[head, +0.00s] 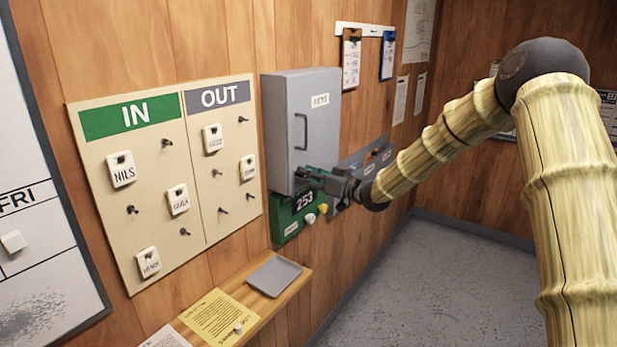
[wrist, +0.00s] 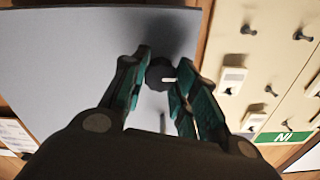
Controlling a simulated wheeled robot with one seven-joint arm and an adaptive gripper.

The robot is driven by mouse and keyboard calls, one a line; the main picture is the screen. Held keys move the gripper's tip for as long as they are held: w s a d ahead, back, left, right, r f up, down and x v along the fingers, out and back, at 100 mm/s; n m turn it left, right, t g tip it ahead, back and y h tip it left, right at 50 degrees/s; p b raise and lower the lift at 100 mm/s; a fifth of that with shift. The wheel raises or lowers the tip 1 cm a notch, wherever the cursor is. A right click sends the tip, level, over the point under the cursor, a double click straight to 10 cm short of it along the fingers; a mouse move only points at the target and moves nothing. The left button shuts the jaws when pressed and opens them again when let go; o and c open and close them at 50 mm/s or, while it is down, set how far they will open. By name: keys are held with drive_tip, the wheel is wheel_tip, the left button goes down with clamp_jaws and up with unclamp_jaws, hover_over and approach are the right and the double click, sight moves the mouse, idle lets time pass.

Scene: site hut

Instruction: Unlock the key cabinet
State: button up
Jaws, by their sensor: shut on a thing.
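The grey key cabinet (head: 310,115) is on the wood wall, with a KEYS label and a bar handle (head: 300,132) on its door. The door looks closed. My gripper (head: 312,180) is at the lower part of the door. In the wrist view, the fingers of my gripper (wrist: 158,82) are shut on a small dark round knob (wrist: 158,70) on the door's face. A short white mark on the knob points right in that view. In the head view the gripper hides the knob.
A green box (head: 290,222) marked with a number, with yellow and white knobs, is right under the cabinet. An IN/OUT board (head: 150,200) with tags on pegs hangs to the left. A shelf (head: 250,309) below holds a grey tray (head: 274,276) and papers. The floor is clear.

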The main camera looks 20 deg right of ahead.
drive_tip(key=shift+f+n+b, duration=0.1)
drive_tip(key=shift+n+b, duration=0.2)
drive_tip(key=shift+b, duration=0.1)
drive_tip(key=n+b, duration=0.2)
drive_tip(key=b, duration=0.1)
drive_tip(key=shift+f+n+b, duration=0.15)
drive_tip(key=shift+n+b, duration=0.15)
drive_tip(key=shift+n, duration=0.1)
drive_tip(key=n+b, duration=0.5)
drive_tip(key=b, duration=0.1)
drive_tip(key=n+b, duration=0.5)
drive_tip(key=b, duration=0.2)
drive_tip(key=shift+n, duration=0.4)
drive_tip(key=n+b, duration=0.1)
drive_tip(key=b, duration=0.1)
drive_tip(key=n+b, duration=0.2)
drive_tip(key=shift+r+n, duration=0.2)
drive_tip(key=shift+n, duration=0.1)
drive_tip(key=o, duration=1)
